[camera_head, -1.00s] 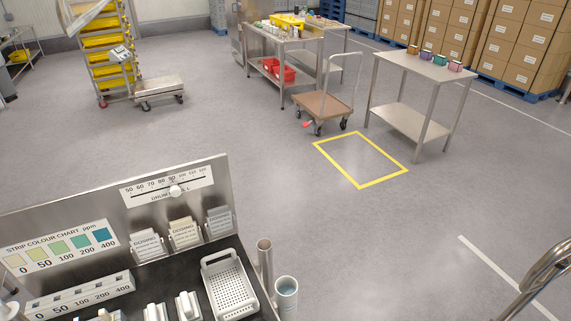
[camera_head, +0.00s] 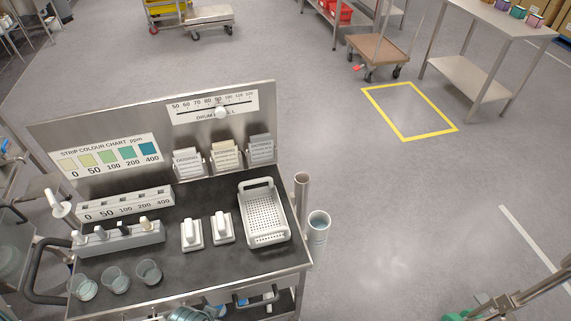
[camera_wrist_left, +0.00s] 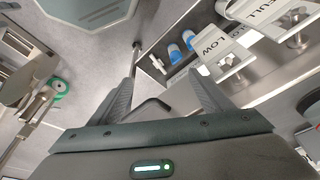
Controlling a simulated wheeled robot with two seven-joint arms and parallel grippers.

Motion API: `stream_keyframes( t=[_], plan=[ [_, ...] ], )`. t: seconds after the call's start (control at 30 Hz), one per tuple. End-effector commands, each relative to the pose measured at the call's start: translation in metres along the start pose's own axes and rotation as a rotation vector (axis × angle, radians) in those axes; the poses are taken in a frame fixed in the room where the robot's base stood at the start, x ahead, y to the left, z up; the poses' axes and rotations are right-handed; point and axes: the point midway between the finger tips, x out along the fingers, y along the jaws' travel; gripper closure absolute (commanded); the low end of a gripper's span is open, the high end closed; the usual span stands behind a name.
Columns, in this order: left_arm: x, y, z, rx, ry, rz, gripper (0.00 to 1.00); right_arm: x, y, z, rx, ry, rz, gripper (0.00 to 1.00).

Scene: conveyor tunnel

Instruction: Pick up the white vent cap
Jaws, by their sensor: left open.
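I cannot tell for certain which item is the white vent cap. A white knob-topped piece (camera_head: 60,205) stands at the left edge of the steel cart in the head view. Two white blocks with raised handles, left (camera_head: 190,234) and right (camera_head: 222,228), sit on the dark cart top (camera_head: 185,272). My left gripper (camera_wrist_left: 163,84) shows in the left wrist view, open, with nothing between its fingers. It is not clearly visible in the head view. My right gripper is in neither view.
The cart top also holds a white perforated basket (camera_head: 264,222), clear cups (camera_head: 149,271) and a slotted grey block (camera_head: 118,238). A colour-chart panel (camera_head: 110,155) rises behind. Tubes (camera_head: 318,228) hang at its right side.

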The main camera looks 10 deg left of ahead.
Motion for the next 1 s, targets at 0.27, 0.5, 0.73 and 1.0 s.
stream_keyframes(
  t=[0.27, 0.5, 0.73, 1.0],
  plan=[
    [0.131, 0.006, 0.046, 0.006, -0.044, 0.007, 0.28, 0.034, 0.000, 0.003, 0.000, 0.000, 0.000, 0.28],
    [0.231, 0.011, 0.103, 0.013, -0.078, 0.011, 0.28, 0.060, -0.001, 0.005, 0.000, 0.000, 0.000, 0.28],
    [0.315, 0.015, 0.177, 0.021, -0.115, 0.016, 0.28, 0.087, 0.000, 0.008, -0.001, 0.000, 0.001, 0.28],
    [0.383, 0.017, 0.271, 0.031, -0.155, 0.019, 0.28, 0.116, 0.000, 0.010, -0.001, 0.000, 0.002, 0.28]
  ],
)
